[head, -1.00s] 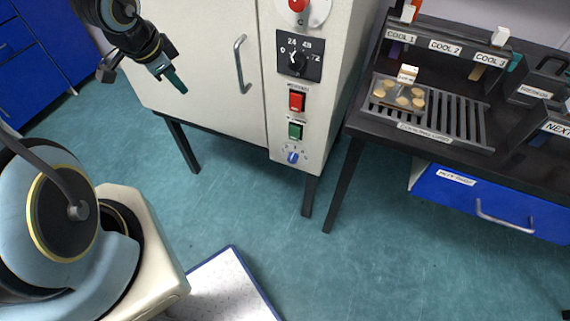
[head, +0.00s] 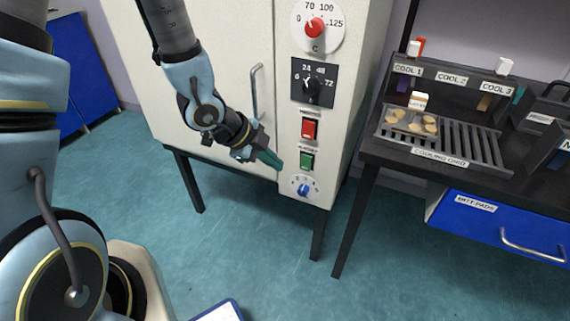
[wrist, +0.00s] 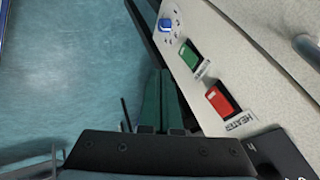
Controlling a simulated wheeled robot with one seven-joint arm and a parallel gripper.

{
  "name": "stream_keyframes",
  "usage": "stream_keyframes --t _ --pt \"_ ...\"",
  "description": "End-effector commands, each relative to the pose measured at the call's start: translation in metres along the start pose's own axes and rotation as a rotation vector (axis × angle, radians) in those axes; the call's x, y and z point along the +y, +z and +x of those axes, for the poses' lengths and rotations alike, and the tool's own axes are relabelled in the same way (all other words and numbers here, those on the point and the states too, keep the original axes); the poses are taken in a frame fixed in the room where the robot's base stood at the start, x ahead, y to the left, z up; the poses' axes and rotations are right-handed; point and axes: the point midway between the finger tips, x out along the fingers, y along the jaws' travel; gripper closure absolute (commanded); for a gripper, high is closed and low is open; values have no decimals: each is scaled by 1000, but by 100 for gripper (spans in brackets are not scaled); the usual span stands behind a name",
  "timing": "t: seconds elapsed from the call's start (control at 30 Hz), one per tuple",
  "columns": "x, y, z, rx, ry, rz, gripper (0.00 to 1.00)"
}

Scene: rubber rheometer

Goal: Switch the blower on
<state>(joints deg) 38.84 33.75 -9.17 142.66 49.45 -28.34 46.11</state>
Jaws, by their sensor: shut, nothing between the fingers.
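The blower switch is the green rocker (head: 307,161) on the front of the pale cabinet, below the red heater switch (head: 309,128) and above a blue knob (head: 303,189). The green rocker also shows in the wrist view (wrist: 189,55), with the red one (wrist: 222,100) nearer the camera. My gripper (head: 277,162) is shut and empty, its green fingers just left of the green rocker in the head view. In the wrist view the fingertips (wrist: 159,74) are beside the rocker, apart from it in the picture. The depth gap is hard to tell.
A vertical door handle (head: 256,90) stands out left of the switch panel. A timer dial (head: 311,84) and a red temperature knob (head: 315,27) are above the switches. A black bench with a cooling grid (head: 458,149) stands to the right.

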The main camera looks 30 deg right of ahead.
Motion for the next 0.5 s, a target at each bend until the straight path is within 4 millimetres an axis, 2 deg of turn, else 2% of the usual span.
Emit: stream_keyframes --t 0.47,0.5 --pt "2 0 93 0 4 0 100" --pt "-9 0 93 -1 -1 0 100"
